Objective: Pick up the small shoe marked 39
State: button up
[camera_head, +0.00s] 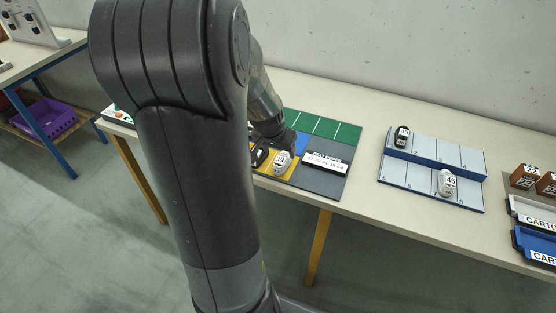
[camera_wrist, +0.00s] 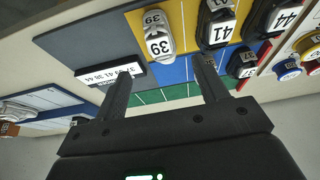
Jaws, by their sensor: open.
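The small white shoe marked 39 (camera_head: 282,157) lies on the yellow part of the coloured mat, at the front of the table in the head view. In the wrist view the shoe (camera_wrist: 158,36) is ahead of the fingers, in the gap between them, with its 39 label toward the camera. My gripper (camera_wrist: 165,72) is open and empty. The shoe looks apart from both fingers. In the head view my arm hides much of the mat, and the fingers cannot be made out.
A black shoe marked 41 (camera_wrist: 217,27) lies close by on the right, with one marked 44 (camera_wrist: 283,20) beyond. A number sign (camera_head: 325,163) stands right of the shoe. Farther right are a stepped rack (camera_head: 420,182) with two shoes and a blue bin (camera_head: 535,246).

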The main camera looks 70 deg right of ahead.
aim_at(282, 156)
jog(key=shift+d+x, duration=0.15)
jog(key=shift+x, duration=1.8)
jog(key=shift+d+x, duration=0.15)
jog(key=shift+x, duration=1.75)
jog(key=shift+w+r, duration=0.1)
jog(key=shift+w, duration=0.05)
jog(key=shift+c, duration=0.6)
jog(key=c, duration=1)
jog(key=shift+o, duration=0.2)
jog(key=shift+r, duration=0.15)
